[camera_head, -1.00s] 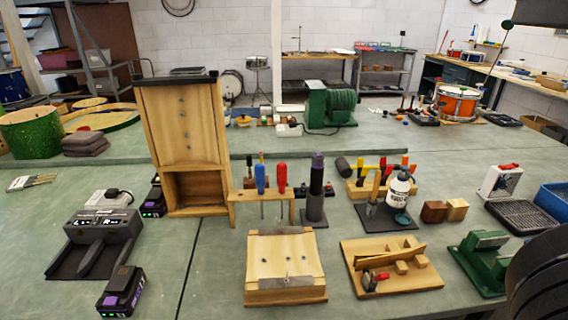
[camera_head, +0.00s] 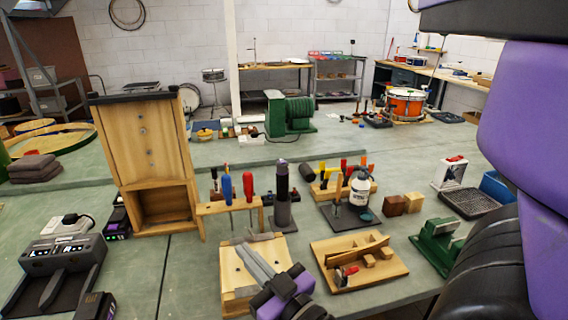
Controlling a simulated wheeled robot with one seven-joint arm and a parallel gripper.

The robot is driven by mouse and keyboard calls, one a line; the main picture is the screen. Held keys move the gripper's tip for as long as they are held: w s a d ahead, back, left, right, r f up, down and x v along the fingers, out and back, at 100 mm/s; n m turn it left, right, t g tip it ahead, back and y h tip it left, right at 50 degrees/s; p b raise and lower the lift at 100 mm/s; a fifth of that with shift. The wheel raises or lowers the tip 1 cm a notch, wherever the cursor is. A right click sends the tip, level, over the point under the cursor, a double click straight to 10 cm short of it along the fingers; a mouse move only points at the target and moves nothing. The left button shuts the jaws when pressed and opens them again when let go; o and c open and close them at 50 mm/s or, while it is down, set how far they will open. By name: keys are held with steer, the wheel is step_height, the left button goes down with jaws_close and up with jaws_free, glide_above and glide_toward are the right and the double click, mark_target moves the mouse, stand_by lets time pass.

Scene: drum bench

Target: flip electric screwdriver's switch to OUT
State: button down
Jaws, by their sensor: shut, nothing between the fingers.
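A dark upright cylinder with a purplish top (camera_head: 282,182), which looks like the electric screwdriver, stands in a dark stand behind the wooden block. Its switch and any OUT marking are too small to make out. My gripper (camera_head: 247,251), with long grey fingers and a purple and black body, is low in the head view over the wooden block (camera_head: 236,298). Its fingers are shut and empty, pointing up and left. They are in front of the cylinder in the picture and apart from it.
A wooden rack (camera_head: 232,207) with blue and red screwdrivers stands left of the cylinder. A white bottle (camera_head: 360,190) and a wooden jig (camera_head: 335,278) are to the right. A tall wooden cabinet (camera_head: 150,150) and a charger (camera_head: 60,262) are left. My arm covers the right edge.

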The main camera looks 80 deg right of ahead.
steer(key=s+d+r+m+g+h, duration=0.2)
steer(key=d+r+m+g+h, duration=0.1)
steer(key=d, duration=0.6)
steer(key=s+d+r+m+g+h, duration=0.3)
steer(key=d+r+g, duration=0.1)
steer(key=d, duration=0.6)
steer(key=shift+r+m+h, duration=0.3)
steer(key=shift+r+m, duration=0.1)
steer(key=shift+r, duration=0.1)
steer(key=shift+d, duration=0.1)
step_height(320, 180, up, 2)
steer(key=p, duration=0.3)
glide_above(282, 161)
steer(key=r+v, duration=0.1)
steer(key=v, duration=0.2)
steer(key=shift+s+f, duration=0.15)
steer(key=shift+f, duration=2.1)
steer(key=shift+f+b, duration=0.1)
steer(key=shift+b, duration=0.2)
